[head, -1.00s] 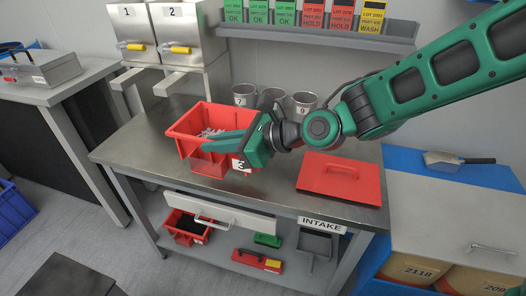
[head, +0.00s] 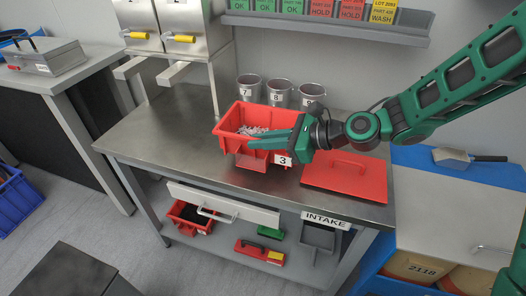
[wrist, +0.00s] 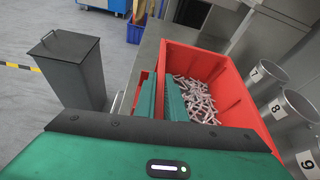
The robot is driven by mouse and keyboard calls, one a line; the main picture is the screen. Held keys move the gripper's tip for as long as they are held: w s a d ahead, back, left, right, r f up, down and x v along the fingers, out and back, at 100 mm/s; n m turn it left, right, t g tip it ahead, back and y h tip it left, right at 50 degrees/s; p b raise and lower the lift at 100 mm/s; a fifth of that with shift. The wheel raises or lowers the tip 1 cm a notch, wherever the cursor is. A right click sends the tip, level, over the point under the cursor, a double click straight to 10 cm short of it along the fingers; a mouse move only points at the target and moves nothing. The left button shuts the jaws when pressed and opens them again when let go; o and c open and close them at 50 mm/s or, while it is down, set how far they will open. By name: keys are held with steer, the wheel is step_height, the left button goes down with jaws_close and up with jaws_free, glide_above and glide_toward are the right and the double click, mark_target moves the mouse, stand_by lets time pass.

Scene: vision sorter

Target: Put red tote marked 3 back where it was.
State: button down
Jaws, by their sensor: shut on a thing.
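The red tote marked 3 (head: 228,126) is over the steel bench (head: 160,135), in front of the metal cups. It holds many small pale parts, which show clearly in the wrist view (wrist: 198,98). Its white label with the number 3 faces forward. My green gripper (head: 262,143) reaches in from the right and is shut on the tote's near wall; in the wrist view its fingers (wrist: 161,98) straddle that wall. I cannot tell whether the tote's base touches the bench.
A red lid (head: 345,177) lies flat on the bench at the right. Cups marked 7 (head: 249,88), 8 (head: 279,93) and 9 (head: 311,97) stand behind the tote. The bench's left part is clear. A partly open drawer (head: 222,205) juts below the bench front.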

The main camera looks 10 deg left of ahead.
mark_target(269, 152)
steer(key=shift+f, duration=2)
steer(key=c, duration=1.8)
jaws_free()
steer(key=v, duration=1.2)
steer(key=shift+d, duration=0.1)
